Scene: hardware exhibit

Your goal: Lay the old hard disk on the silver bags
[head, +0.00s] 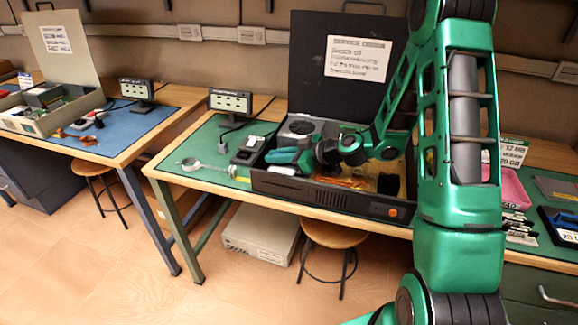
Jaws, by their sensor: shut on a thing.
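My gripper (284,157) is down inside the open black case (330,198) on the middle bench, near its left end. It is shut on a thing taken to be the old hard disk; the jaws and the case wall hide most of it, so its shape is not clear. A grey block with a round face (299,125) stands just behind the gripper in the case. Flat silver-grey bags (557,189) appear to lie on the bench at the far right, well apart from the gripper.
The case's raised lid (312,65) stands behind the gripper. A small display (231,101), a dark box (248,149) and a magnifier-like tool (207,168) are left of the case. My arm hides the bench between.

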